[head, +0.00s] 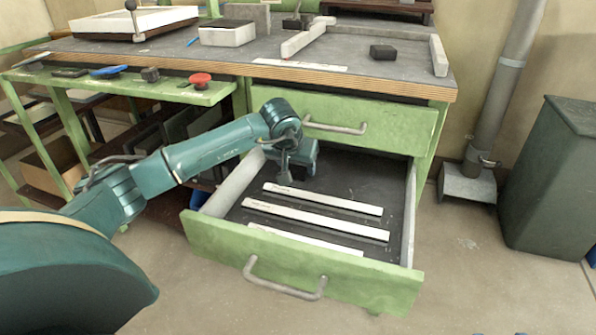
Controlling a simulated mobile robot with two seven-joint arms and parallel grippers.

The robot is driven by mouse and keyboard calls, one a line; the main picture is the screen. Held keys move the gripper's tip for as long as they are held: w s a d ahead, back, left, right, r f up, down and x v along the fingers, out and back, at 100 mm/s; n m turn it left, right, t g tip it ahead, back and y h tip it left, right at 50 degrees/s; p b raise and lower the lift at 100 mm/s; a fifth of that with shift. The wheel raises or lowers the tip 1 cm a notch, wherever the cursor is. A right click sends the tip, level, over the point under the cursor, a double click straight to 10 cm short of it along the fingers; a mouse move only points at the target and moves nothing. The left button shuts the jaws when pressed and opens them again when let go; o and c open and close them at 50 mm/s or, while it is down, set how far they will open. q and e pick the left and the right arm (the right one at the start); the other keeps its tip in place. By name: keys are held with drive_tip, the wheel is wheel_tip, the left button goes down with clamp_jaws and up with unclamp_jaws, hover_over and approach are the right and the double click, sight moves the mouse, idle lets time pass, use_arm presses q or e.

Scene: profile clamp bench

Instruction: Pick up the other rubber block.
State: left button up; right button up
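A black rubber block (383,52) lies on the bench top at the right, left of the raised end strip. No second rubber block shows clearly; the back left of the open drawer is partly hidden by my arm. My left gripper (285,176) reaches down into that back left part of the drawer. Its fingers are small and dark there, and I cannot tell whether they are open, shut or holding something. My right gripper is not in view.
The open green drawer (300,267) holds several pale strips (318,219). The closed drawer (385,122) above is near my wrist. A side shelf carries a red button (200,79) and small items. A grey bin (551,180) stands at the right.

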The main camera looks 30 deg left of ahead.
use_arm(q)
drive_tip(key=c, duration=0.6)
